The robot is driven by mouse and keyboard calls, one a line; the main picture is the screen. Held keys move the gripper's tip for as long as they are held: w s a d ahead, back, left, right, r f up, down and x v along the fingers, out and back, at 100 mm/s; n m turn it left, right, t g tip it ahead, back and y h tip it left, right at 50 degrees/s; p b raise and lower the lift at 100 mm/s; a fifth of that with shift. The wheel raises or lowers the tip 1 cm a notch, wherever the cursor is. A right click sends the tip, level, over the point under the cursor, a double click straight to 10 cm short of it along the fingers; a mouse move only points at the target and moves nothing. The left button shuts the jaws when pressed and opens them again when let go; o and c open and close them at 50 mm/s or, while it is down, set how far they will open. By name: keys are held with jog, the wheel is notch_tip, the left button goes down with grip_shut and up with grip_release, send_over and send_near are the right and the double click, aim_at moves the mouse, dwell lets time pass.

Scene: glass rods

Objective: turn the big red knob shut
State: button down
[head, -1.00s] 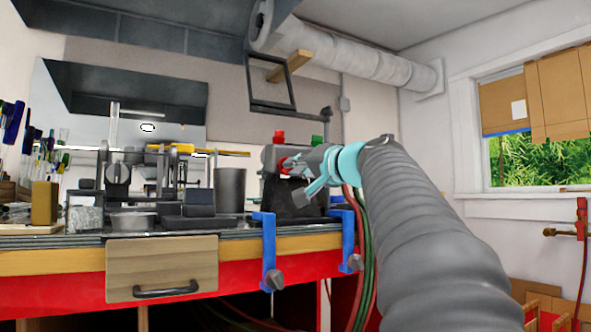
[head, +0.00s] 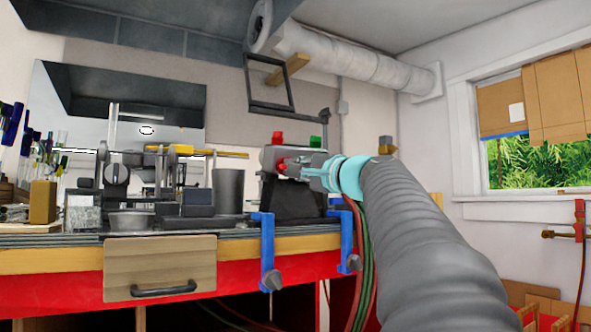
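A dark torch (head: 292,200) with a grey top stands at the right end of the workbench. A red knob (head: 281,168) shows on its front, low on the grey top. A smaller-looking red piece (head: 278,138) and a green piece (head: 315,142) stick up from the top.
Blue clamps (head: 267,250) hold at the bench edge below the torch. Red and green hoses (head: 368,260) hang beside my arm. A dark frame (head: 270,83) is above the torch. A grey cylinder (head: 228,190) and other tools stand to the left.

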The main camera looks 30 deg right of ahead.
dwell(0.5)
jog(key=c, duration=1.2)
grip_release()
jog(key=shift+s, duration=0.1)
jog(key=v, duration=1.2)
